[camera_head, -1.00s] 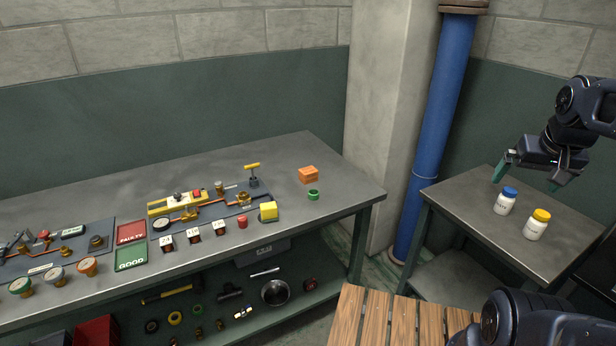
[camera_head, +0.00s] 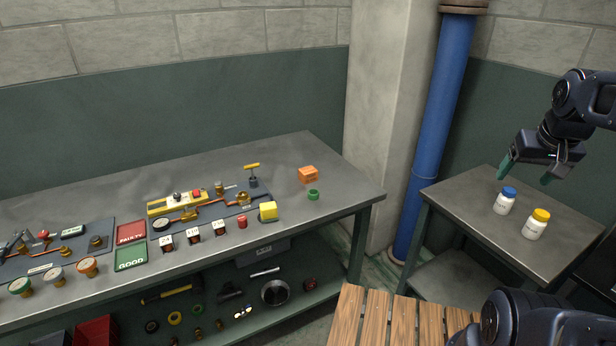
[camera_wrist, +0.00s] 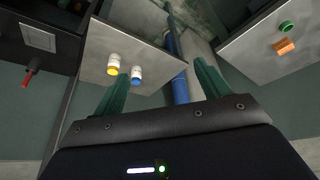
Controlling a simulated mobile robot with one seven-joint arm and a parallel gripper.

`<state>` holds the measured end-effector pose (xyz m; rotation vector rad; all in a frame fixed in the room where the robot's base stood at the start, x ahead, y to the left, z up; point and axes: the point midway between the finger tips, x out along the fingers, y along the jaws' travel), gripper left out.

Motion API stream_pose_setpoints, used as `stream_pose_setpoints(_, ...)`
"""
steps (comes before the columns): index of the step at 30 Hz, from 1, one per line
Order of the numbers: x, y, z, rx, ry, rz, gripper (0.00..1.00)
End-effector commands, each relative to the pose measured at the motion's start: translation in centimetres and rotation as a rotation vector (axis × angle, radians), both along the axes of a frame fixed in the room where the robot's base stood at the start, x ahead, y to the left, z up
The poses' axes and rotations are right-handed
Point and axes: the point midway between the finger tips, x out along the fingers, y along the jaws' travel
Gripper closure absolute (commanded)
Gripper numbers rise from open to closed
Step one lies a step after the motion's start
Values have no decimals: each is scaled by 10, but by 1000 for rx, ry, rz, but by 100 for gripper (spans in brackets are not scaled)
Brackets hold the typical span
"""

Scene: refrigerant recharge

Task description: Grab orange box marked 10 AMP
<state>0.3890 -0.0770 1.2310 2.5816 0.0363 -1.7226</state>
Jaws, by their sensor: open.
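A small orange box (camera_head: 308,174) sits near the right back end of the long grey workbench (camera_head: 290,150). Its marking is too small to read. It also shows in the wrist view (camera_wrist: 284,46) at the upper right, beside a green ring. My gripper (camera_head: 526,175) is open and empty above the small side table at the right, well away from the orange box. In the wrist view its two green fingers (camera_wrist: 158,85) are spread wide with nothing between them.
A green ring (camera_head: 313,195) lies just in front of the box. White bottles with a blue cap (camera_head: 505,201) and a yellow cap (camera_head: 536,224) stand on the side table (camera_head: 470,207). A blue pipe (camera_head: 436,130) and pillar stand between the tables. A yellow cube (camera_head: 268,212) is left of the ring.

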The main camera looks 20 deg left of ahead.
Motion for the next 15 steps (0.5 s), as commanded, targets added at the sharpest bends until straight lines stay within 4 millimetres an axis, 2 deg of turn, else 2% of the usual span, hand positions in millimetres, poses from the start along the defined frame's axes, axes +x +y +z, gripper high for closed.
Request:
stream_pose_setpoints(8,62,24,27,-96,51,225,25)
stream_pose_setpoints(15,123,57,42,-188,93,442,25)
